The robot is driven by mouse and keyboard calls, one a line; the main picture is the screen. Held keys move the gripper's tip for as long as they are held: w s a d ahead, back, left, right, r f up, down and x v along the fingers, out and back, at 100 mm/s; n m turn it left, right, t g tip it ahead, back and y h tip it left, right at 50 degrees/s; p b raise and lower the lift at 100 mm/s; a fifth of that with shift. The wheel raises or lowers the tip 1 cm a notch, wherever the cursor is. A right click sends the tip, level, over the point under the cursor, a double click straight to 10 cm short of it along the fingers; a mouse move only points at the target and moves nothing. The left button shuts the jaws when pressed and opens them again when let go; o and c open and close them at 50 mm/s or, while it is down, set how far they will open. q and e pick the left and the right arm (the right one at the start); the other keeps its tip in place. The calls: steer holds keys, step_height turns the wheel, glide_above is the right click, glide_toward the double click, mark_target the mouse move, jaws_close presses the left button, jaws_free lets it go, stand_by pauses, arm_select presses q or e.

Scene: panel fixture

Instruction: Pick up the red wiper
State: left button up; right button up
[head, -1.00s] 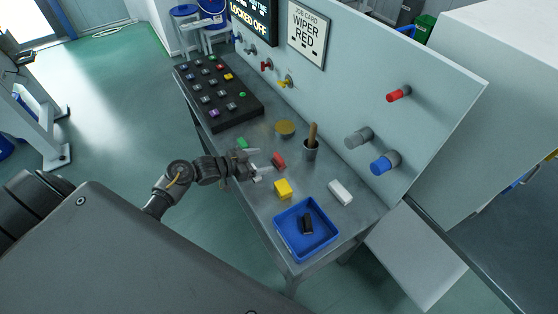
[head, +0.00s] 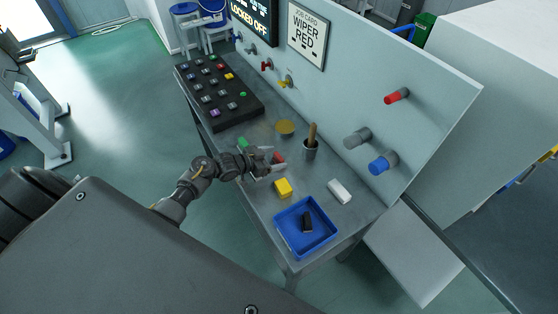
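The red wiper (head: 279,158) is a small red block on the grey metal table, near the middle of the head view. My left gripper (head: 272,161) reaches it from the left. Its two light fingers are apart, and the wiper sits at or between the fingertips. I cannot tell whether either finger touches it. Part of the wiper is hidden by the gripper. A job card (head: 307,35) on the panel reads "WIPER RED". My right gripper is not in view.
A green block (head: 243,143), a yellow block (head: 283,187) and a white block (head: 340,191) lie nearby. A cup (head: 310,151) holds a wooden-handled tool. A blue tray (head: 327,237) holds a black object. A black button box (head: 238,113) and upright panel (head: 345,88) stand behind.

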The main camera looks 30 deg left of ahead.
arm_select(q)
steer(key=c, duration=0.9)
steer(key=shift+c, duration=0.2)
steer(key=shift+r, duration=0.1)
